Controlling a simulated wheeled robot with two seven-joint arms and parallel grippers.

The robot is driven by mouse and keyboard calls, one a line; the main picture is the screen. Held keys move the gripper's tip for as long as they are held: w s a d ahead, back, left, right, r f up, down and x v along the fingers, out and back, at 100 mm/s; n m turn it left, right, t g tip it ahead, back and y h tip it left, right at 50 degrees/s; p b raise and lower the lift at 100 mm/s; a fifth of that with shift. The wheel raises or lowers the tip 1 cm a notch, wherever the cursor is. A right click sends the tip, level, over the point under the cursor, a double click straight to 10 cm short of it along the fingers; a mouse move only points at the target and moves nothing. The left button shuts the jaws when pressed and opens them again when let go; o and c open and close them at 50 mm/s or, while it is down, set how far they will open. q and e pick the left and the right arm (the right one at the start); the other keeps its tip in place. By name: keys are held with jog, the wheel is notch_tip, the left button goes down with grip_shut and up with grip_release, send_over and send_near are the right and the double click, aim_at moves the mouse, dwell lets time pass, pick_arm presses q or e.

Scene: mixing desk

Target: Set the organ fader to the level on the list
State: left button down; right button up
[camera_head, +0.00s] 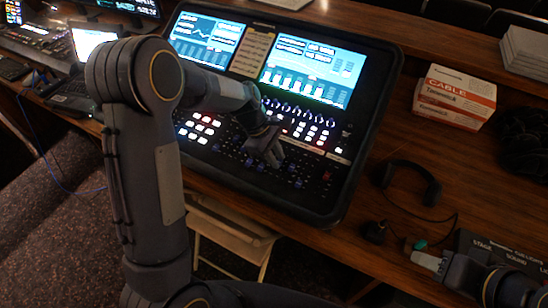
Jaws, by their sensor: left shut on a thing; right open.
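The mixing desk (352,128) has rows of lit buttons and small faders on its dark panel. The organ fader cannot be picked out, as its label is too small to read. My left gripper (273,160) reaches down onto the fader area in the lower middle of the panel. It is shut on a fader cap, which its fingers hide. A beige sheet with lines of text (252,52), likely the list, is between the two screens; its words are not legible. My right gripper (428,262) is open at the lower right, away from the desk.
Lit screens (313,72) stand at the back of the desk. A cable box (455,97), a headset (416,178) and a labelled stage, sound and lights panel (490,248) lie to the right. A folding chair (232,232) stands below.

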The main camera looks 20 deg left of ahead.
pick_arm(q)
jog(key=c, duration=1.2)
grip_release()
jog(key=shift+c, duration=0.2)
jog(key=shift+r, duration=0.1)
jog(key=v, duration=0.7)
jog(key=shift+a+r+b, duration=0.2)
jog(key=shift+r+b, duration=0.1)
jog(key=shift+b, duration=0.05)
jog(key=s+a+r+m+t, duration=0.1)
jog(key=s+r+m, duration=0.25)
jog(key=s, duration=0.35)
jog(key=s+a+r+m+t, duration=0.2)
jog(key=s+r+m, duration=0.1)
jog(key=s+r, duration=0.3)
jog(key=s+f+m+t, duration=0.2)
jog(key=s+m, duration=0.5)
jog(key=s, duration=0.5)
jog(key=shift+s+d+f+t+y, duration=0.3)
jog(key=shift+d+f+y, duration=0.1)
jog(key=shift+f, duration=0.3)
